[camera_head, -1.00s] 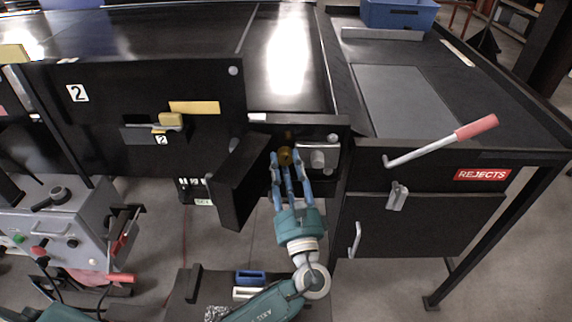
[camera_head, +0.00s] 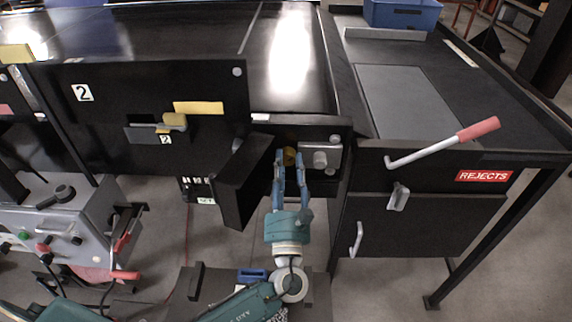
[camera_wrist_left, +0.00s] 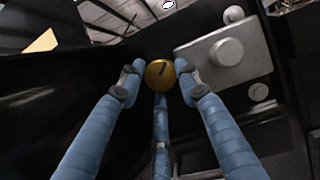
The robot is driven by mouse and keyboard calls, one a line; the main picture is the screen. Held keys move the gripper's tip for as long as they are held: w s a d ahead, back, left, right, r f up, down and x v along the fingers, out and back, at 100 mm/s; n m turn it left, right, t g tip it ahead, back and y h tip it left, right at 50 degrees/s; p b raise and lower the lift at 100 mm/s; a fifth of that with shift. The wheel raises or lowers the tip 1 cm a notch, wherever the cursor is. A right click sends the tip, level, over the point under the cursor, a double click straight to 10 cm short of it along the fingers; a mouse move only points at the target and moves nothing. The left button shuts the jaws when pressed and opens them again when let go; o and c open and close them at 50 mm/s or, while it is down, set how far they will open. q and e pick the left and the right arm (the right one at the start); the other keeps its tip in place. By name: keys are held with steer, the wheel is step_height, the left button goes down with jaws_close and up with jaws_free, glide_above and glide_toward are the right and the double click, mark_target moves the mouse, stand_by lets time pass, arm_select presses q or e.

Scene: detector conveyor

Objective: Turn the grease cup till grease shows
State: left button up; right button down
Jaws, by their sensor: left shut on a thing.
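The grease cup is a small brass-coloured round cap (camera_head: 289,156) on the black conveyor end, left of a grey bearing block (camera_head: 320,158). In the left wrist view the cup (camera_wrist_left: 160,73) shows a dark slot or mark on its face. My left gripper (camera_head: 290,160) reaches up to it from below, its blue fingers around the cup's sides. In the left wrist view the left gripper (camera_wrist_left: 160,80) is shut on the cup, with a third finger below it. I cannot make out any grease. My right gripper is not in view.
An open black door (camera_head: 243,185) stands just left of my left gripper. A lever with a red handle (camera_head: 445,142) and a REJECTS cabinet (camera_head: 425,230) are to the right. A grey control box (camera_head: 65,225) stands at lower left.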

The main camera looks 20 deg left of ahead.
arm_select(q)
steer(key=shift+d+r, duration=0.2)
steer(key=o, duration=1)
steer(key=shift+o, duration=0.2)
steer(key=shift+d+f, duration=0.1)
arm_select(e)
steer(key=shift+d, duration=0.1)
arm_select(q)
steer(key=shift+f, duration=0.1)
steer(key=v, duration=1.2)
steer(key=shift+d, duration=0.1)
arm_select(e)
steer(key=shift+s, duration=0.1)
